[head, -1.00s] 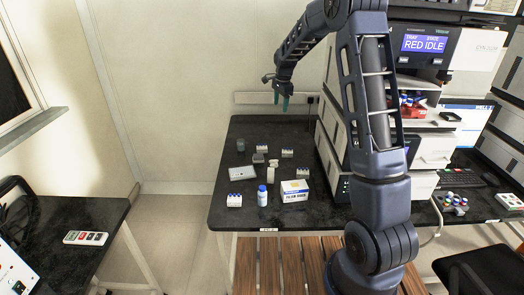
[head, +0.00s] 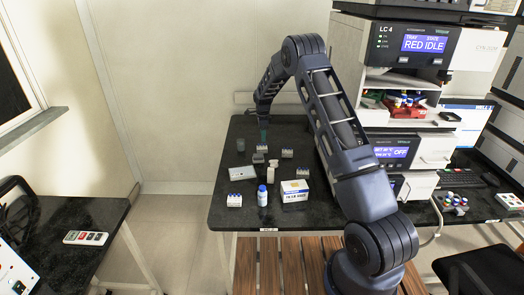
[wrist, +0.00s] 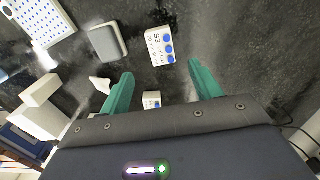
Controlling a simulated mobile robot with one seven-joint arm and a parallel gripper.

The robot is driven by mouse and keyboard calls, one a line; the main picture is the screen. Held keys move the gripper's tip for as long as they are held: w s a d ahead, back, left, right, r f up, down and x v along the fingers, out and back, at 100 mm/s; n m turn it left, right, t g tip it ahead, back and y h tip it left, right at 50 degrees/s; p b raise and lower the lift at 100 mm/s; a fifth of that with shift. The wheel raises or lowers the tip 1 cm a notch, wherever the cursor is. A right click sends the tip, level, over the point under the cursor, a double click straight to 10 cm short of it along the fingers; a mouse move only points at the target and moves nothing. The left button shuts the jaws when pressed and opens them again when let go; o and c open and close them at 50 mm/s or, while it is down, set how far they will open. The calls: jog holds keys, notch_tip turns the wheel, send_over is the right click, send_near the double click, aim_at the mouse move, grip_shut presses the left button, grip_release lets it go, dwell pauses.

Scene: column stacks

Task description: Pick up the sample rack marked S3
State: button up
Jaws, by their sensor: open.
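The rack marked S3 (wrist: 158,46) is a small white block with blue round caps and its label facing my wrist camera. In the wrist view it lies beyond the fingertips, near the middle of the gap. In the head view it appears to be the far small rack (head: 262,149) on the dark bench, though its label is too small to read there. My gripper (wrist: 160,82) is open and empty, with its two teal fingers apart. In the head view, my gripper (head: 264,134) hangs just above that far rack, not visibly touching it.
A grey-topped block (wrist: 108,42) and a white well plate (wrist: 42,24) lie left of S3. Another small rack (wrist: 151,100) shows between the fingers. A white spray bottle (head: 273,170), blue-capped bottle (head: 262,196) and carton (head: 294,191) stand nearer. Instruments (head: 405,45) rise at right.

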aim_at(262, 147)
jog(key=f, duration=0.9)
jog(key=shift+w+a, duration=0.15)
jog(key=shift+a, duration=0.1)
jog(key=c, duration=1.1)
